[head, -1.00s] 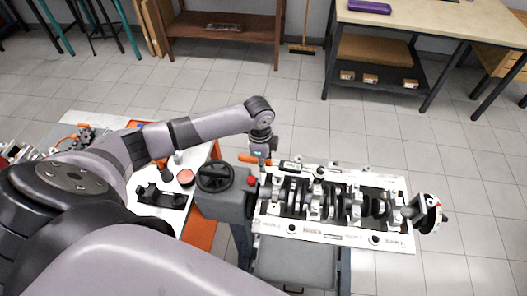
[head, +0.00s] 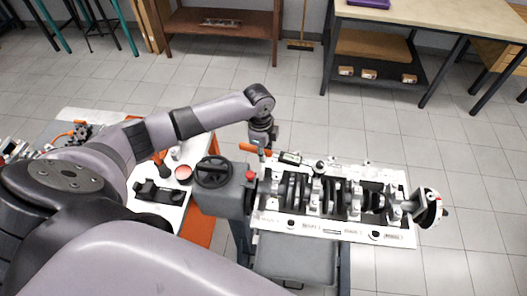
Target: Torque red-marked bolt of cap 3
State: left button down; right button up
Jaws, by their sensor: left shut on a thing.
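The engine block (head: 330,233) is mounted on a stand, with the crankshaft (head: 335,196) and a row of light bearing caps across it. A cap toward the right of the middle (head: 355,196) looks like cap 3, but the labels are too small to read surely. I cannot make out a red-marked bolt. My left gripper (head: 262,149) is shut on the torque wrench (head: 289,158) near its orange handle. The wrench lies along the block's far left edge, its head near the second cap. I cannot tell whether it touches a bolt. My right gripper is out of view.
A black handwheel (head: 213,171) and red knob (head: 250,175) sit left of the block. A round flange (head: 429,208) sticks out at its right end. A cart with a black holder (head: 160,192) stands at left. The floor to the right is clear.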

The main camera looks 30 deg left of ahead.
pick_arm(q)
jog(key=shift+w+a+m+b, duration=0.1)
jog(key=shift+w+m+b, duration=0.3)
jog(key=shift+w, duration=0.25)
jog(key=shift+w+m+b, duration=0.6)
jog(key=shift+w+b, duration=0.05)
jog(key=shift+w, duration=0.2)
jog(key=shift+w+a+r+m, duration=0.1)
jog(key=shift+w+m, duration=0.5)
jog(key=shift+w, duration=0.35)
dwell(1.6)
jog(key=shift+w+d+m+b, duration=0.2)
jog(key=shift+w+m+b, duration=0.6)
jog(key=shift+w, duration=0.45)
dwell(2.7)
